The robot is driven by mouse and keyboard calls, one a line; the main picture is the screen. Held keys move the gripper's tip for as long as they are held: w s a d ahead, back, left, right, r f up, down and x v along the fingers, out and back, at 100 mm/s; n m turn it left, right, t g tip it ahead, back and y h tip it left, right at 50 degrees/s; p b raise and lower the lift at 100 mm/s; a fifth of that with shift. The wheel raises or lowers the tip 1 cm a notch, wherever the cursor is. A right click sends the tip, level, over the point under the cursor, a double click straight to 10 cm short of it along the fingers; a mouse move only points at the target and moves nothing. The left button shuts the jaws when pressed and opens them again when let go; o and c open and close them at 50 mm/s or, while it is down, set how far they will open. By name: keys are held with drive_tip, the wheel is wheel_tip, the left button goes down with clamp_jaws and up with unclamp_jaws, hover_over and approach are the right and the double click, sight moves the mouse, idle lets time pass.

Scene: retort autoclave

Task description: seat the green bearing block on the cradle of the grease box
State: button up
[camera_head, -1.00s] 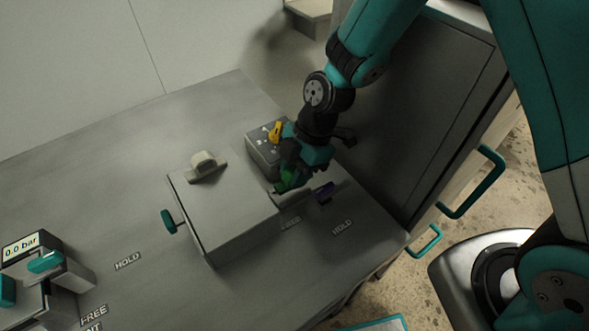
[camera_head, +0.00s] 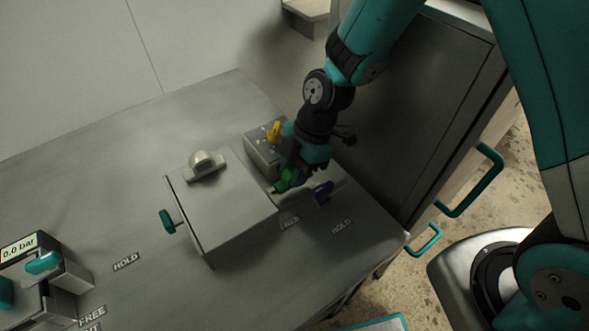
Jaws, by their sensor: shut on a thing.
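The green bearing block (camera_head: 284,181) is at my gripper (camera_head: 293,177), low behind the right edge of a large grey box (camera_head: 228,215). My gripper is shut on the block; its fingertips are partly hidden by the block and my wrist. The large box has a flat top, a teal side handle (camera_head: 168,221) and a pale rounded mount (camera_head: 204,164) at its far edge. I cannot tell for sure whether this is the grease box and its cradle. What lies under the green block is hidden.
A small grey box with a yellow knob (camera_head: 274,131) stands close to the left of my wrist. A purple piece (camera_head: 323,190) is just right of the green block. A pressure display (camera_head: 20,250) is far left.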

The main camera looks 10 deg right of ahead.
drive_tip(key=shift+f, duration=0.2)
drive_tip(key=shift+f+b, duration=0.4)
drive_tip(key=shift+b, duration=0.1)
drive_tip(key=shift+f, duration=0.15)
idle(0.4)
drive_tip(key=shift+f+b, duration=0.3)
drive_tip(key=shift+b, duration=0.1)
drive_tip(key=shift+f, duration=0.1)
idle(0.9)
drive_tip(key=shift+f, duration=0.15)
drive_tip(key=shift+f+b, duration=0.15)
drive_tip(key=shift+b, duration=0.25)
idle(0.5)
drive_tip(key=o, duration=1.4)
